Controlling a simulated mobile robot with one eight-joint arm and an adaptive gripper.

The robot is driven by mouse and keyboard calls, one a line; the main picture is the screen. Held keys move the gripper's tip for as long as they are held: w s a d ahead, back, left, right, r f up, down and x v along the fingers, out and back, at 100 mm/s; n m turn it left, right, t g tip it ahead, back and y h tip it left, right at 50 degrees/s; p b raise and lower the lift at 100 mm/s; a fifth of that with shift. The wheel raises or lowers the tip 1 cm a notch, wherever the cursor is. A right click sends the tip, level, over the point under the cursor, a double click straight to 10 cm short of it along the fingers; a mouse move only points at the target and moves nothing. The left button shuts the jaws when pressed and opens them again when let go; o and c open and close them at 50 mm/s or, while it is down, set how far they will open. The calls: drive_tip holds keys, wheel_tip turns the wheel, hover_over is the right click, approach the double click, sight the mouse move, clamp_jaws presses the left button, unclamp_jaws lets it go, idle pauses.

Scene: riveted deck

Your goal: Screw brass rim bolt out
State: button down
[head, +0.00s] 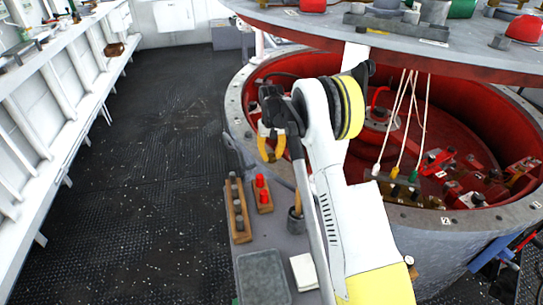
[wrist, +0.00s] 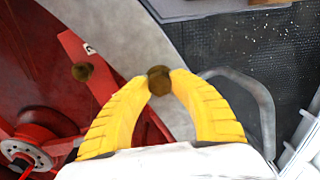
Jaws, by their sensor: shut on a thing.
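In the wrist view, my gripper's (wrist: 160,82) two yellow fingers are shut on a round, dark brass bolt (wrist: 158,78). The bolt's head shows between the fingertips, over the grey rim (wrist: 112,35). I cannot tell whether the bolt is still seated in the rim. A second brass-coloured round head (wrist: 81,71) shows to the left, by a red bracket (wrist: 78,48) with a white label. The held bolt cannot be made out there.
Beside the red-lined tub stands a narrow bench with a wooden block of grey pegs (head: 238,212), a smaller block with red pegs (head: 263,195), a grey tray (head: 262,277) and a white pad (head: 305,271). A round raised lid (head: 420,45) overhangs the tub. The dark floor at left is open.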

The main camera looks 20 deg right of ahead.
drive_tip(key=n, duration=0.4)
drive_tip(key=shift+n, duration=0.3)
drive_tip(key=n, duration=0.3)
drive_tip(key=shift+n, duration=0.3)
drive_tip(key=n, duration=0.4)
drive_tip(key=shift+f, duration=0.1)
drive_tip(key=n, duration=0.8)
drive_tip(key=shift+n, duration=0.3)
drive_tip(key=n, duration=0.3)
drive_tip(key=shift+s+n, duration=0.1)
drive_tip(key=shift+n, duration=0.3)
drive_tip(key=n, duration=0.4)
drive_tip(key=shift+n, duration=2.1)
